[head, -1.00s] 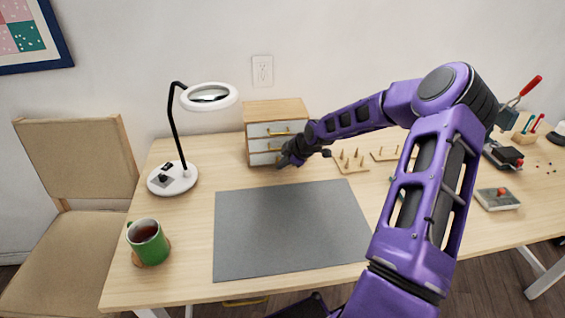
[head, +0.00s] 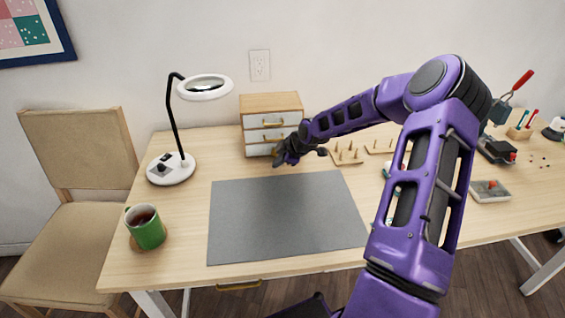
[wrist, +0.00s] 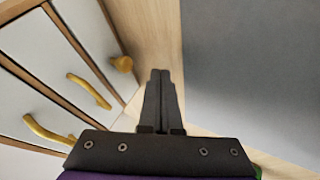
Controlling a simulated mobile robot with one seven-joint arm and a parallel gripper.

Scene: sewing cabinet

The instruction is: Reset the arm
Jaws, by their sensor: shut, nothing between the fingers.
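My purple arm reaches from the lower right across the table in the head view. My gripper (head: 280,161) is just in front of the small drawer cabinet (head: 272,103), near its lower right corner, above the table. In the wrist view my gripper (wrist: 160,75) shows two dark fingers pressed together with nothing between them. Whether the gripper touches the cabinet is not clear. The drawers look shut.
A grey mat (head: 285,220) lies clear in front. A magnifier lamp (head: 172,168) and a green mug (head: 146,228) stand left. Pegged wooden boards (head: 346,157) sit right of my gripper, and a small tray (head: 490,191) lies farther right. A chair (head: 75,150) stands left of the table.

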